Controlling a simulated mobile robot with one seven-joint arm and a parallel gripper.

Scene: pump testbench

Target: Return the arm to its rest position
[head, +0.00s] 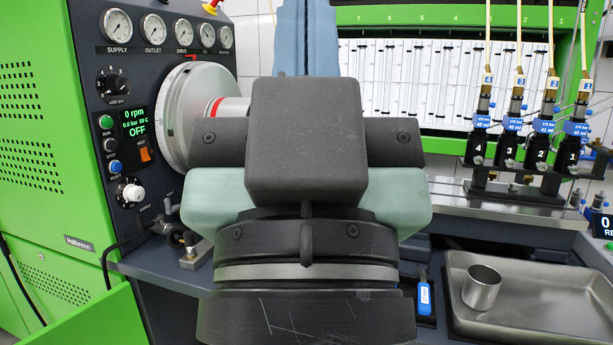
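My gripper (306,150) fills the middle of the head view, seen from behind and pointing away from the camera. Its pale green housing (215,200) sticks out to both sides of a dark block, above my black round wrist with a grey ring. Its fingertips are hidden behind the dark block, so I cannot see whether they are open or hold anything. Part of the bench behind is also hidden.
A green test bench with gauges (117,26), a control display (136,122) reading OFF and a large metal disc (172,120) stands close left. At right are numbered injectors (541,150), a steel tray (560,325), a metal cup (482,287) and a blue-tagged item (424,297).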

